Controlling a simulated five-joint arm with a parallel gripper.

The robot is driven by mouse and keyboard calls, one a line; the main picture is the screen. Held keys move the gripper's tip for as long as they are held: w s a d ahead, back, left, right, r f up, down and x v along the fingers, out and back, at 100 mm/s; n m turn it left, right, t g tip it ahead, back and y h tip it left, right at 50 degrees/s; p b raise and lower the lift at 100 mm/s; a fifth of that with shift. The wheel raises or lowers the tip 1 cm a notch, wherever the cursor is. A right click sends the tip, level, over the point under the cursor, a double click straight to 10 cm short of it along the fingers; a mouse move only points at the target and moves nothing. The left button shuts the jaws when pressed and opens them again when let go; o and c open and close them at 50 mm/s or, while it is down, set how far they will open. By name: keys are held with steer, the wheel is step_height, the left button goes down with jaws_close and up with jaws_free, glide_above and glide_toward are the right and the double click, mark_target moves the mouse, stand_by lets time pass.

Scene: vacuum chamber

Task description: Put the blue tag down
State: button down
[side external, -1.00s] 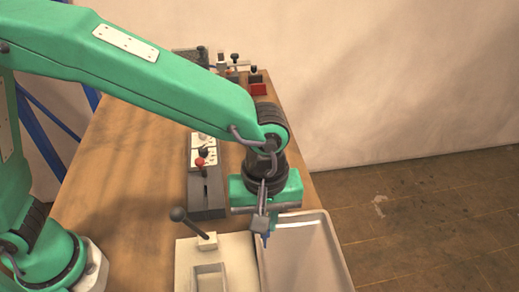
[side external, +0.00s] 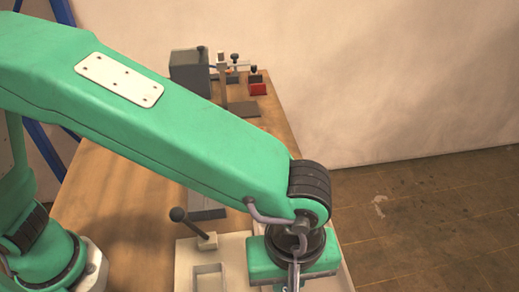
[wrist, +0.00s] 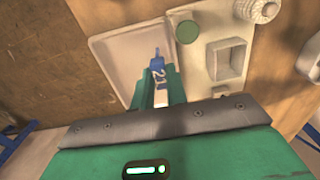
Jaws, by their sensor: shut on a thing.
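The blue tag (wrist: 158,72) has a white face with the digits 21. It stands between the fingers of my gripper (wrist: 161,92), which is shut on it. In the wrist view the tag's tip shows against the white tray (wrist: 122,52), near the tray's side next to the pale fixture block. I cannot tell whether the tag touches the tray. In the side view my gripper (side external: 294,278) is at the bottom edge, its fingertips cut off. The tag is not visible there, and my arm hides most of the tray.
A pale fixture block (side external: 208,270) with a rectangular recess and a black-knobbed lever (side external: 178,215) stands left of the gripper. The wrist view shows its recess (wrist: 228,60) and a green round knob (wrist: 187,32). A grey box (side external: 190,72) and a red block (side external: 257,89) are farther back.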

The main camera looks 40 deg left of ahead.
steer(key=shift+w+a+f, duration=0.25)
steer(key=shift+w+f, duration=1.5)
steer(key=shift+w+a+f, duration=0.3)
steer(key=shift+w+f, duration=1.45)
steer(key=shift+w, duration=0.05)
steer(key=shift+w+a+f, duration=0.25)
steer(key=shift+w+f, duration=1.5)
steer(key=shift+f, duration=0.15)
steer(key=c, duration=1.4)
jaws_free()
step_height(320, 180, up, 12)
steer(key=shift+r, duration=0.2)
